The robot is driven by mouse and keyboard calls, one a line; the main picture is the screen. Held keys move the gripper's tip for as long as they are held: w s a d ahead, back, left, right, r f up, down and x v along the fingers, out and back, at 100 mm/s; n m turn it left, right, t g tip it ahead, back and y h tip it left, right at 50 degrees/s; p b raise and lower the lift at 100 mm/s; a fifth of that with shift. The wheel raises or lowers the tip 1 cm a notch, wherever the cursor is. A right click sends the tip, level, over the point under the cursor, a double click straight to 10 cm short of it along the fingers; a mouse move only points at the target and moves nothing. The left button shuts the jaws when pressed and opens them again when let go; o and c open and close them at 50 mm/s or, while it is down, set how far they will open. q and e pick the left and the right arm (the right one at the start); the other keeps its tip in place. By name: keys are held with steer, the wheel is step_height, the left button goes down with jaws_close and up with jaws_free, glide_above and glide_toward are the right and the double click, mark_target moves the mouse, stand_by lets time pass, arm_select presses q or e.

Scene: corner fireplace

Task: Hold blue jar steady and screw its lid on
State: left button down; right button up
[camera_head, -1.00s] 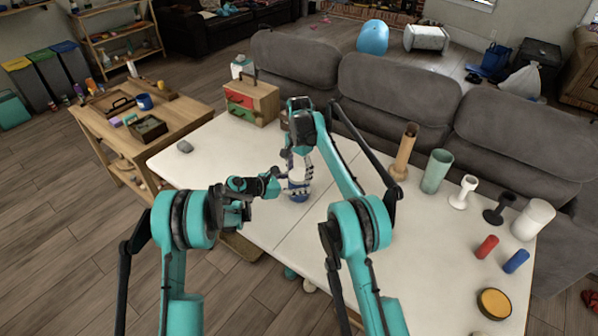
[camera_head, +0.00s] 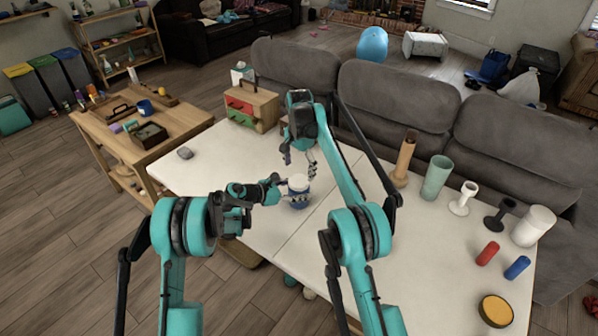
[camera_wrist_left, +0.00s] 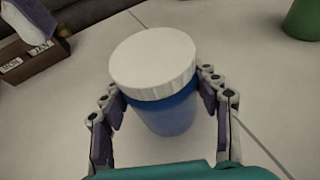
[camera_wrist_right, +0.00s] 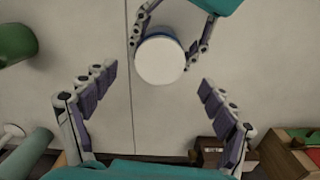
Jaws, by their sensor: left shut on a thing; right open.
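The blue jar (camera_head: 299,202) stands upright on the white table, with the white lid (camera_head: 298,183) sitting on its top. In the left wrist view the jar's blue body (camera_wrist_left: 168,115) is between my left fingers and the ribbed lid (camera_wrist_left: 153,62) covers its mouth. My left gripper (camera_head: 284,190) is shut on the jar from the left side. My right gripper (camera_head: 299,160) is open and empty above and behind the jar. In the right wrist view the lid (camera_wrist_right: 159,61) lies ahead of my open right fingers (camera_wrist_right: 158,85), apart from them. Whether the thread is engaged cannot be seen.
A small drawer chest (camera_head: 251,106) stands at the table's back left, and a grey object (camera_head: 185,153) lies at the left edge. A wooden cylinder (camera_head: 404,160), a green cup (camera_head: 436,177) and several other items stand on the right. The table near the jar is clear.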

mark_target(299, 181)
steer(key=shift+c, duration=0.4)
steer(key=n, duration=0.3)
steer(key=shift+r, duration=0.4)
steer(key=n, duration=0.2)
steer(key=r+n, duration=0.1)
steer(key=n, duration=0.1)
steer(key=shift+n, duration=0.3)
steer(key=n, duration=0.2)
steer(key=r+n, duration=0.1)
steer(key=n, duration=0.4)
steer(key=shift+r+n, duration=0.35)
steer(key=shift+n, duration=0.05)
steer(key=shift+f, duration=4)
